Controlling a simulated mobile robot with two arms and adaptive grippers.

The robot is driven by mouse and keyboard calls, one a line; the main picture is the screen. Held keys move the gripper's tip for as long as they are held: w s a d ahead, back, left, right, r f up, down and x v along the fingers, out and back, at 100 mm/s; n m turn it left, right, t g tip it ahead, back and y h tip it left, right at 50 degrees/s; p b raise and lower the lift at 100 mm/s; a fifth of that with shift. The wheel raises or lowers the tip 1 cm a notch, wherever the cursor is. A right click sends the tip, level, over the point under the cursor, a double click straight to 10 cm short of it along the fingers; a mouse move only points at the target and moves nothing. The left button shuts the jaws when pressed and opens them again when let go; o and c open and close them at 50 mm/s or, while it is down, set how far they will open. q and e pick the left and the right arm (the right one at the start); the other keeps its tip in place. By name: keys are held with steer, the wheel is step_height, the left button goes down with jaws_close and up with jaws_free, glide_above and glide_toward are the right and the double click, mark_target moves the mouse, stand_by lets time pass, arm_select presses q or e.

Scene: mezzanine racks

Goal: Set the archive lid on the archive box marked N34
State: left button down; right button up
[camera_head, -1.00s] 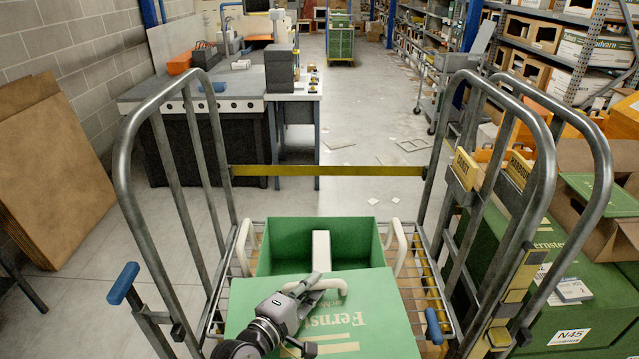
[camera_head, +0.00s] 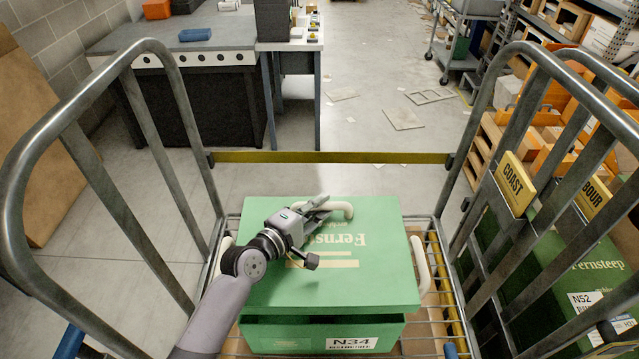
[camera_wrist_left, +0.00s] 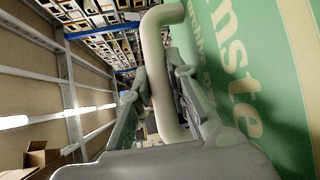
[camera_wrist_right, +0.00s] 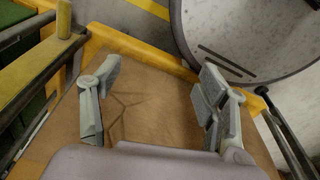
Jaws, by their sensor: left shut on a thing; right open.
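The green archive lid (camera_head: 370,265), printed "Fernsteep", lies over the top of the green archive box marked N34 (camera_head: 290,334) in the cart. The box's front wall with its N34 label shows below the lid's front edge. The handle also shows between the fingers in the left wrist view (camera_wrist_left: 160,75). My right gripper (camera_wrist_right: 155,100) is open and empty above a brown surface.
The wire cart (camera_head: 428,342) has tall metal side rails and a yellow strap (camera_head: 330,157) across its back. A green box marked N52 (camera_head: 590,275) stands right of the cart. A workbench (camera_head: 190,45) is behind.

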arm_select(q)
steer(key=shift+s+f+b, duration=0.2)
steer(key=shift+s+b, duration=0.4)
steer(key=shift+s, duration=0.05)
steer(key=shift+f+b, duration=0.3)
arm_select(e)
steer(key=s+f+g, duration=0.1)
steer(key=s+f, duration=0.1)
steer(key=s, duration=0.5)
arm_select(q)
steer(key=f+b, duration=0.2)
steer(key=f, duration=0.1)
steer(key=shift+w+b, duration=0.25)
steer(key=shift+b, duration=0.15)
steer(key=shift+f+b, duration=0.25)
steer(key=shift+b, duration=0.05)
steer(key=shift+f, duration=0.3)
step_height(320, 180, down, 2)
steer(key=shift+b, duration=1.05)
steer(key=shift+f+b, duration=0.3)
steer(key=shift+f, duration=0.05)
steer(key=shift+f+b, duration=0.35)
steer(key=shift+f, duration=0.25)
arm_select(e)
step_height(320, 180, down, 7)
steer(key=w, duration=0.2)
steer(key=shift+w, duration=0.4)
